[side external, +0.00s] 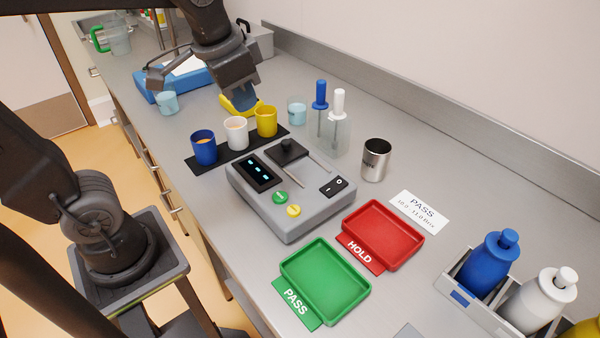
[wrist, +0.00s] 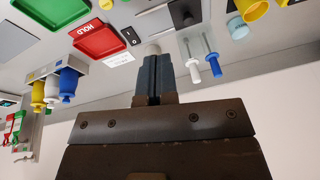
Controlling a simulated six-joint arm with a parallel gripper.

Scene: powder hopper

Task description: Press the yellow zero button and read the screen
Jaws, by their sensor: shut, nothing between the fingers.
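The grey weighing device (side external: 300,218) stands mid-bench in the side view. Its yellow button (side external: 294,211) is on the front panel, just below a green button (side external: 280,197). Its dark screen (side external: 260,171) shows small cyan marks, too small to read. The yellow button also shows at the top edge of the wrist view (wrist: 106,4); the screen does not show there. My gripper (wrist: 154,60) is shut and empty, in the air. In the side view my gripper (side external: 240,103) is behind the device, apart from the button, with a yellow item beside its tip.
Blue, white and yellow cups (side external: 236,132) stand on a dark strip behind the device. Droppers (side external: 320,95), a steel cup (side external: 375,160), a red HOLD tray (side external: 382,235) and a green PASS tray (side external: 325,282) stand around it. Bottles (side external: 490,265) fill a rack at right.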

